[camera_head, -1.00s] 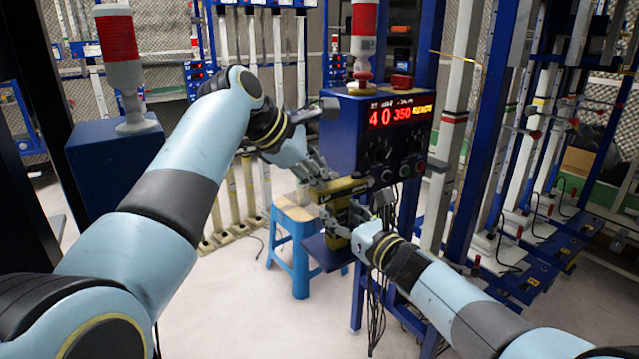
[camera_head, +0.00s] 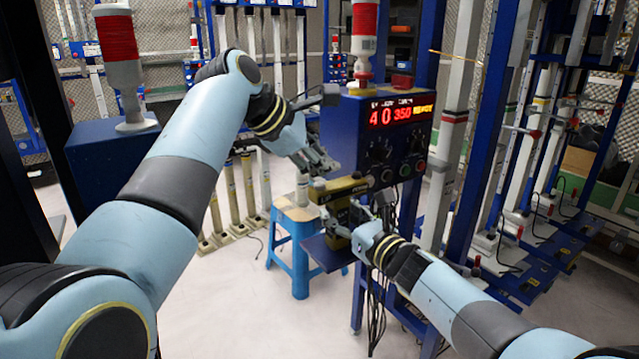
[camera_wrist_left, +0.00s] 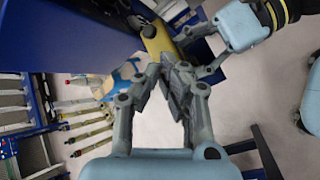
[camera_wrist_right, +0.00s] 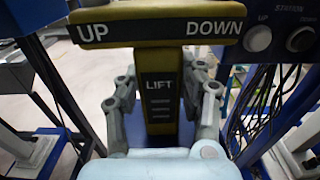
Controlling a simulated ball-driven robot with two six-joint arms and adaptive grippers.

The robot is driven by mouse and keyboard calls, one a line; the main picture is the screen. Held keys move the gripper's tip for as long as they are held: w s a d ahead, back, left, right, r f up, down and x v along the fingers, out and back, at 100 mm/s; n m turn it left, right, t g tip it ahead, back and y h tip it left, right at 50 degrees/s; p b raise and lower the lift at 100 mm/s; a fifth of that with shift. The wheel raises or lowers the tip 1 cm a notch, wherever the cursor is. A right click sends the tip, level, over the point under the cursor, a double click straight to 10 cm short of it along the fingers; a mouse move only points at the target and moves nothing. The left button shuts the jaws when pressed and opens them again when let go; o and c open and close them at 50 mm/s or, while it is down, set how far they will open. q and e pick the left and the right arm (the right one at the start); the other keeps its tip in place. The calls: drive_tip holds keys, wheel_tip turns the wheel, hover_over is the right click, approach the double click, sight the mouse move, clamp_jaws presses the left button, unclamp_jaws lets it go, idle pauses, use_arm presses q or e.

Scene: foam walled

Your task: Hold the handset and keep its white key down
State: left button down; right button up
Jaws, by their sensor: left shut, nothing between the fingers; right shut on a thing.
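The handset is a yellow-olive T-shape with a crossbar (camera_head: 345,189) and an upright handle. The right wrist view shows its dark UP/DOWN strip (camera_wrist_right: 160,30) and a handle (camera_wrist_right: 160,95) marked LIFT. My right gripper (camera_wrist_right: 160,75) is shut around the handle, holding it upright in front of the blue console. A small pale key (camera_head: 319,183) shows at the crossbar's left end. My left gripper (camera_head: 328,168) is shut and empty, just above that end, apparently apart from the key. In the left wrist view its fingers (camera_wrist_left: 173,65) partly cover the handset (camera_wrist_left: 155,40).
The blue console (camera_head: 375,140) with a red lit display and knobs stands right behind the handset. A blue stool (camera_head: 295,240) is below left. Cables hang below the console. Blue frames with pale columns (camera_head: 520,150) fill the right side. Open floor lies front left.

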sight(322, 185)
use_arm(q)
drive_tip(key=shift+r, duration=2.5)
use_arm(e)
drive_tip(key=o, duration=1.3)
drive_tip(key=shift+s, duration=0.1)
